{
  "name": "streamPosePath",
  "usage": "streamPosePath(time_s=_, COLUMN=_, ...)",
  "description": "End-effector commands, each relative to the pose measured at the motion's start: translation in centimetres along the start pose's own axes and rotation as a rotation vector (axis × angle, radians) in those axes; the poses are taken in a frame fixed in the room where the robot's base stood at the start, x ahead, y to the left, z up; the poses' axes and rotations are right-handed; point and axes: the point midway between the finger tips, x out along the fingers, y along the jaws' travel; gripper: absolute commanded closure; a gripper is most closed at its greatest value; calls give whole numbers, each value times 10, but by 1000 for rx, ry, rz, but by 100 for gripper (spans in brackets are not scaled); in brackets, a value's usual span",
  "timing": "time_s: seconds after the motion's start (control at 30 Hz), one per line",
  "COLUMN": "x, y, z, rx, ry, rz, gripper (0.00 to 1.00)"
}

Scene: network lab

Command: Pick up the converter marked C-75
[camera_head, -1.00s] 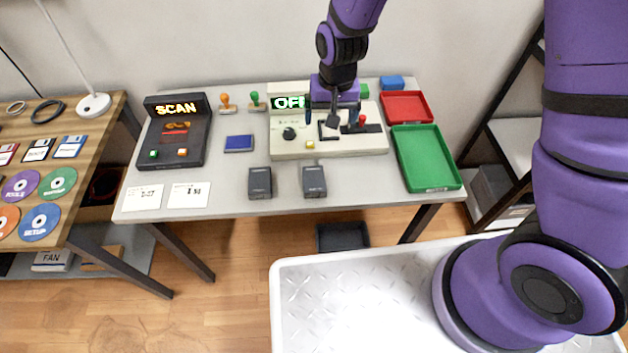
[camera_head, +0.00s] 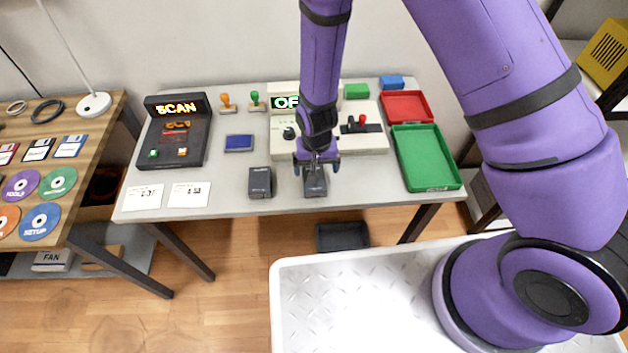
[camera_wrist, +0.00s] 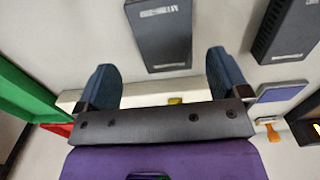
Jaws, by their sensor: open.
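Two dark grey box-shaped converters lie on the grey table near its front edge. The right one (camera_head: 315,184) is under my gripper (camera_head: 316,164), whose fingers partly cover its rear end. The left one (camera_head: 260,182) lies a short way to its left. In the wrist view, my gripper (camera_wrist: 163,70) is open and empty, with blue fingers spread; the converter ahead of them (camera_wrist: 160,36) lies just beyond and between the tips. The other converter (camera_wrist: 287,30) is at upper right. Both carry small pale print, but I cannot read C-75 on either.
Behind my gripper stands a beige console (camera_head: 357,142) with a red-topped lever. A black SCAN unit (camera_head: 178,135) and two white cards (camera_head: 143,197) are left. A green tray (camera_head: 426,160) and red tray (camera_head: 406,106) are right. The table front is otherwise clear.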

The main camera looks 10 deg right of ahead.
Motion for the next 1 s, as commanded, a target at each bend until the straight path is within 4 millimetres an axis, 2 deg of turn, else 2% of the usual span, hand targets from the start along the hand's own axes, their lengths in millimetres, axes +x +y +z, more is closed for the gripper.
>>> streamPosePath(time_s=0.4, x=45, y=-6, z=5, rx=-1, ry=-2, rz=0, gripper=6)
streamPosePath(time_s=0.77, x=52, y=-6, z=5, rx=-1, ry=0, rz=0, gripper=6)
streamPosePath(time_s=1.0, x=52, y=-6, z=5, rx=-1, ry=0, rz=0, gripper=62)
